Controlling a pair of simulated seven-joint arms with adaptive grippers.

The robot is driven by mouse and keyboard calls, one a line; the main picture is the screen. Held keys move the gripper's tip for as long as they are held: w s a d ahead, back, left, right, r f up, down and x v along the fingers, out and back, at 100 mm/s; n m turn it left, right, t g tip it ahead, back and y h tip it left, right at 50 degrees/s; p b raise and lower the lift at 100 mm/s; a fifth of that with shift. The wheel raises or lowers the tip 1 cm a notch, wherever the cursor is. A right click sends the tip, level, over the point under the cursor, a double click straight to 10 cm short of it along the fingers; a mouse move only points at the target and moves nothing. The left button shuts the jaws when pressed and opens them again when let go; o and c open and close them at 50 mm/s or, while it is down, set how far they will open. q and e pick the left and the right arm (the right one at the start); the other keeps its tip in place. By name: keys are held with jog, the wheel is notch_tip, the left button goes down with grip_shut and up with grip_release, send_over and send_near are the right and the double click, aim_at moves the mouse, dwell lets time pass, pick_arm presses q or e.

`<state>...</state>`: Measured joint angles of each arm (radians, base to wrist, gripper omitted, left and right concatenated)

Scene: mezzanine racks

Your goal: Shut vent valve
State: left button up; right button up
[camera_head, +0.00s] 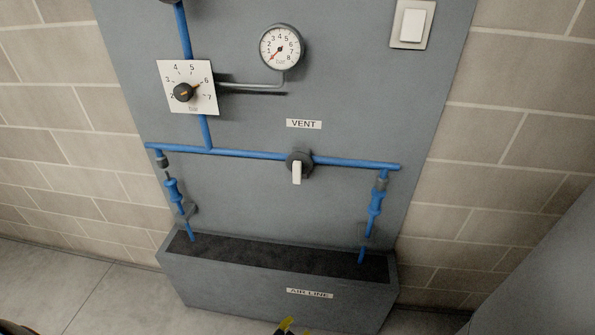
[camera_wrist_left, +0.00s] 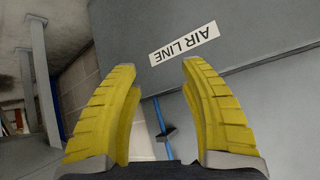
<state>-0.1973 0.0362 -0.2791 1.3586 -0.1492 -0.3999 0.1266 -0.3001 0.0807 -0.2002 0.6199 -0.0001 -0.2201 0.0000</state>
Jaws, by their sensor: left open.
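The vent valve (camera_head: 297,168) sits on the blue horizontal pipe (camera_head: 245,155) in the middle of the grey panel. Its white handle points down, across the pipe. A VENT label (camera_head: 304,124) is above it. My left gripper shows only as a yellow fingertip at the bottom edge of the head view, below the AIR LINE label (camera_head: 310,293) and well below the valve. In the left wrist view my left gripper (camera_wrist_left: 160,85) has two yellow fingers spread apart with nothing between them. The AIR LINE label (camera_wrist_left: 184,44) is ahead of them. My right gripper is not seen.
A pressure gauge (camera_head: 282,47), a bar dial with a black knob (camera_head: 188,88) and a white switch (camera_head: 412,23) are on the panel. Blue hose fittings (camera_head: 375,203) hang at both pipe ends. A grey trough (camera_head: 275,283) juts out below.

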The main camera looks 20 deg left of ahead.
aim_at(296, 173)
pick_arm(q)
jog(key=w+d+r+n+t, duration=0.1)
jog(key=w+r+t, duration=0.3)
jog(key=r, duration=1.2)
jog(key=w+d+r+t, duration=0.15)
jog(key=w+r, duration=0.55)
jog(key=r, duration=0.8)
jog(key=s+a+r+n+t+y, duration=0.2)
jog(key=a+r+n, duration=0.1)
jog(key=r, duration=0.7)
jog(key=s+a+r+n+t+y, duration=0.1)
jog(key=s+a+r+n+y, duration=0.2)
jog(key=r, duration=0.8)
jog(key=shift+h, duration=0.3)
jog(key=w+a, duration=0.1)
jog(key=w, duration=0.5)
jog(key=w+a, duration=0.1)
jog(key=w, duration=1)
jog(key=shift+w+a+f, duration=0.15)
jog(key=shift+w+a, duration=0.15)
jog(key=shift+a, duration=0.1)
jog(key=shift+m, duration=0.3)
grip_shut()
